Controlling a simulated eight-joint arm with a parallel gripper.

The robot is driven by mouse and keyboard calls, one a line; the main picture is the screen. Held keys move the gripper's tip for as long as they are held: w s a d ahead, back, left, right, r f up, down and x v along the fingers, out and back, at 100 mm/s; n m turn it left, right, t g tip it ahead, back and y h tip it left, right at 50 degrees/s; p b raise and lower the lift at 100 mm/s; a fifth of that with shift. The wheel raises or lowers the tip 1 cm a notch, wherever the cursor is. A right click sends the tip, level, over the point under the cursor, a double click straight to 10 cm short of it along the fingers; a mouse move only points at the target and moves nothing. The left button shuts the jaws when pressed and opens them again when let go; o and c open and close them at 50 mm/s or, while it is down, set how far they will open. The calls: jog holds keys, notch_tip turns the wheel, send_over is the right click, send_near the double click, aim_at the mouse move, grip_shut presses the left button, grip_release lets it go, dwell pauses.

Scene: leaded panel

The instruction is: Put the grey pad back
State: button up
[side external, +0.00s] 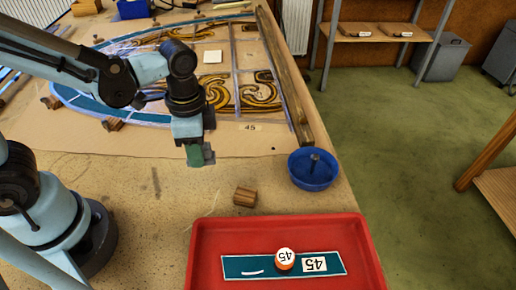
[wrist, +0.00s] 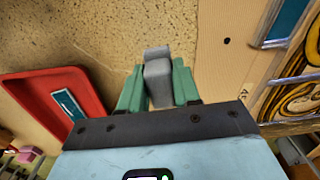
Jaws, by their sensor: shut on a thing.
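My gripper (side external: 200,155) hangs above the bench, between the leaded panel (side external: 215,60) and the red tray (side external: 205,232). In the wrist view its two green fingers (wrist: 158,90) are shut on the grey pad (wrist: 158,77), one finger on each side. The pad is a small block that sticks out past the fingertips. In the side view the fingers mostly hide the pad. The gripper and pad appear raised off the bench, apart from tray and panel.
A blue bowl (side external: 313,180) with a dark upright thing stands near the bench edge. A wooden block (side external: 245,197) lies between gripper and tray. A wooden bar (side external: 287,80) borders the panel.

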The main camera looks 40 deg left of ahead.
aim_at(203, 172)
jog(key=shift+w+a+f, duration=0.45)
jog(key=shift+f, duration=1.9)
jog(key=shift+f, duration=0.15)
jog(key=o, duration=0.9)
jog(key=shift+o, duration=0.2)
notch_tip(203, 172, up, 12)
jog(key=shift+r, duration=0.1)
jog(key=w+a+n+t, duration=0.1)
jog(key=a+n+t, duration=0.5)
jog(key=n, duration=0.3)
jog(key=shift+r+t, duration=0.45)
jog(key=shift+t, duration=0.25)
